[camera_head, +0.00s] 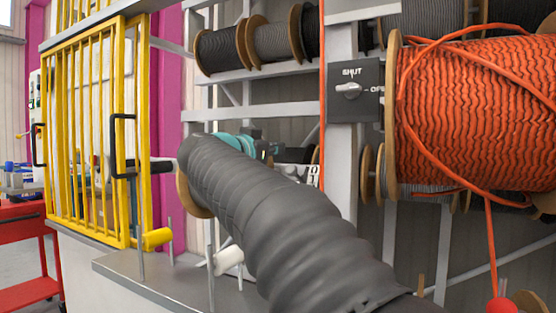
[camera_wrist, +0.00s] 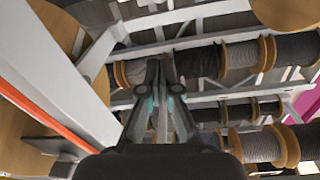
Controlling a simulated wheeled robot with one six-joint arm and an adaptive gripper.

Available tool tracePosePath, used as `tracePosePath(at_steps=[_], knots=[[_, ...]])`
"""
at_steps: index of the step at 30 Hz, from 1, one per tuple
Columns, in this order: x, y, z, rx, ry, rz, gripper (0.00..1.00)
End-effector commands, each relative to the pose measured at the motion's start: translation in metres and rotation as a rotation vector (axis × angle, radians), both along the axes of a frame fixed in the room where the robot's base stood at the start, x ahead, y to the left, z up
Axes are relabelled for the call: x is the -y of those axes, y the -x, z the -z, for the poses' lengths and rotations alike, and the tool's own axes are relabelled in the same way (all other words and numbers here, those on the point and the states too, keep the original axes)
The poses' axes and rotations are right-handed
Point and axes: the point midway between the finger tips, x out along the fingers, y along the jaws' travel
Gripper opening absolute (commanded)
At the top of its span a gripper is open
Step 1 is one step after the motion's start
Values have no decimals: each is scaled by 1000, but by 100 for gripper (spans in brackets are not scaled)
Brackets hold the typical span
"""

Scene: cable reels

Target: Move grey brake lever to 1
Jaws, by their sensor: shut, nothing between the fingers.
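No grey brake lever can be made out for certain. In the head view a pale plate marked 0 and 1 (camera_head: 313,178) shows beside the white post, partly covered by my arm. My gripper (camera_wrist: 160,70) is shut and empty in the wrist view, its fingers pointing up the picture towards the reel racks. In the head view it is mostly hidden behind my grey-sleeved arm. A dark grey flat piece (camera_wrist: 52,147) lies to the left of my gripper in the wrist view, apart from it; I cannot tell what it is.
A dark switch box marked SHUT (camera_head: 353,110) is on the white post. A large orange cable reel (camera_head: 475,110) stands at right. A yellow barred gate (camera_head: 88,130) stands left, above a grey ledge (camera_head: 170,280) with upright pins. A red cart (camera_head: 22,240) is far left.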

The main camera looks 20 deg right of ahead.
Motion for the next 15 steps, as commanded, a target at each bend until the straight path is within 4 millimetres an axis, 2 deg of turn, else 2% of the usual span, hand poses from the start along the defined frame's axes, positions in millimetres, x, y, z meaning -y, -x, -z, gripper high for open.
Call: tracePosePath(at_steps=[5,15], knots=[[15,-10,0,-4,-3,6,0],[67,-45,-3,-1,-2,7,0]])
